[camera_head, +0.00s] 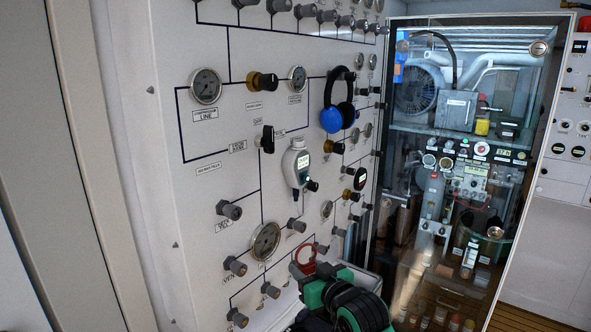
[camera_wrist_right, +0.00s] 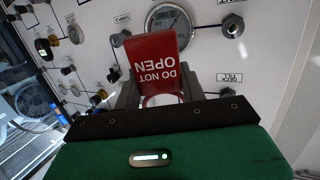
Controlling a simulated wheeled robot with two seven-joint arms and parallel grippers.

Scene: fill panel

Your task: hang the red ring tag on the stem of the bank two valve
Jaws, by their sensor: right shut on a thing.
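The red ring tag (camera_head: 301,269) is held at the bottom centre of the head view, in front of the panel's lower part. In the right wrist view the tag (camera_wrist_right: 153,52) shows a red plate reading "DO NOT OPEN", upside down. My right gripper (camera_head: 308,276) is shut on it; its grey fingers (camera_wrist_right: 155,92) flank the tag's lower part, where part of the ring shows. Several valve stems with grey knobs stick out of the panel. I cannot tell which one is the bank two valve, as most labels are too small. My left gripper is not in view.
The white panel (camera_head: 215,150) carries gauges, a brass knob (camera_head: 262,81), a black handle (camera_head: 267,139), blue headphones (camera_head: 331,119) and a white handheld device (camera_head: 296,163). A large gauge (camera_head: 266,241) sits left of the tag. A glass-fronted cabinet (camera_head: 470,60) stands at right.

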